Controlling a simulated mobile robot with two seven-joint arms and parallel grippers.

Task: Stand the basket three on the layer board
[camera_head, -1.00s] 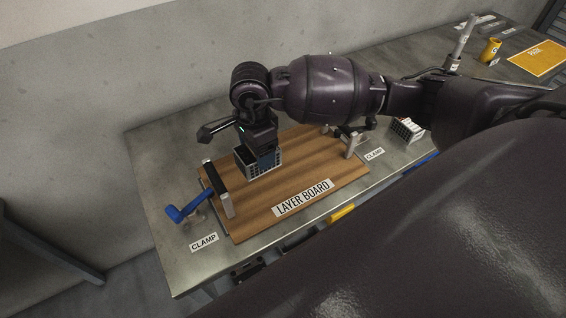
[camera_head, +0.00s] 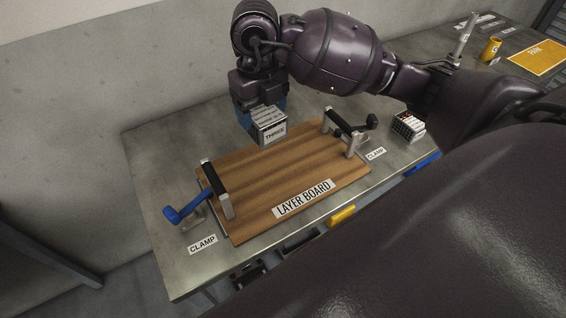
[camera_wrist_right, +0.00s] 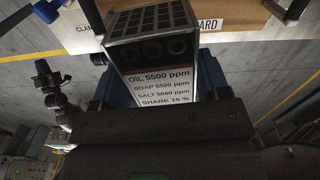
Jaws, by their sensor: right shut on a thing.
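The basket three (camera_head: 270,124) is a small grey box with a label reading THREE. My right gripper (camera_head: 258,112) is shut on it and holds it above the far edge of the layer board. In the right wrist view the basket (camera_wrist_right: 155,70) sits between the blue fingers, showing a grid of holes, dark round openings and a text label with ppm values. The layer board (camera_head: 262,187) is a brown wooden board lying on the steel table, with nothing standing on it. It also shows in part at the top of the right wrist view (camera_wrist_right: 235,12). My left gripper is out of view.
A second clamp with a dark handle (camera_head: 350,129) holds the right end. Another small basket (camera_head: 407,126) stands on the table to the right. A yellow cup (camera_head: 490,49) is farther back.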

